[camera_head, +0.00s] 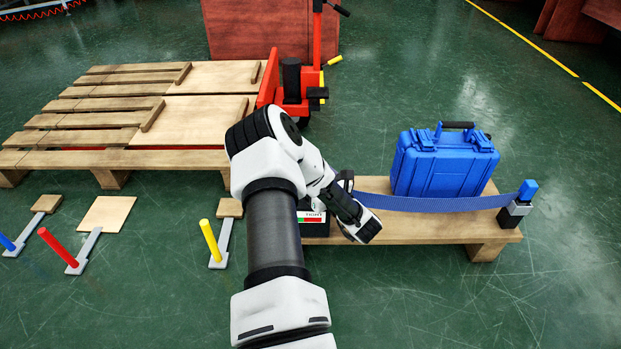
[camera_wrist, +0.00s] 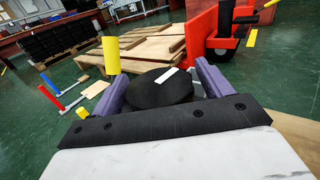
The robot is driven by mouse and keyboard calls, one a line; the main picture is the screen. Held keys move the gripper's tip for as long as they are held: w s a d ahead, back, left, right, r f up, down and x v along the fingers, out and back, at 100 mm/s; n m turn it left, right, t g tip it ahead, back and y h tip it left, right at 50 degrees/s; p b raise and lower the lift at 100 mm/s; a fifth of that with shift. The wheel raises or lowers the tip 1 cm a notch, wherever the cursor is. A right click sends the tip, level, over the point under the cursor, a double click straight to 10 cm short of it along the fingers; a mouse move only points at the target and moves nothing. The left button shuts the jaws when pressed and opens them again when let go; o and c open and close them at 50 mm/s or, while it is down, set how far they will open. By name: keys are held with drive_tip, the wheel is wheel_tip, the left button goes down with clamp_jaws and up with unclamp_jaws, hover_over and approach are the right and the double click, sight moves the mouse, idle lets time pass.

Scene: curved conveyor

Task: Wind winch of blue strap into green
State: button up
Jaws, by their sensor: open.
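The blue strap (camera_head: 440,204) runs across the front of the blue case (camera_head: 437,174) to a blue-topped anchor post (camera_head: 516,206) at the right. At its left is the winch box (camera_head: 313,228), with a red-and-green gauge largely hidden by my arm; I cannot tell the gauge's reading. In the wrist view the winch's round black knob (camera_wrist: 152,94) bears a white mark. My gripper (camera_wrist: 162,70) is open, with one purple finger on each side of the knob. Whether the fingers touch it is unclear.
The case stands on a low wooden platform (camera_head: 410,230). Wooden pallets (camera_head: 120,158) and a red pallet jack (camera_head: 275,78) are behind. Yellow (camera_head: 211,240), red (camera_head: 57,247) and blue (camera_head: 7,242) levers stand at the left. The floor in front is clear.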

drive_tip(key=shift+w+a, duration=0.1)
drive_tip(key=shift+w, duration=0.05)
drive_tip(key=c, duration=1)
drive_tip(key=shift+r+h+p, duration=0.15)
drive_tip(key=shift+h+p, duration=0.15)
drive_tip(key=shift+p, duration=0.35)
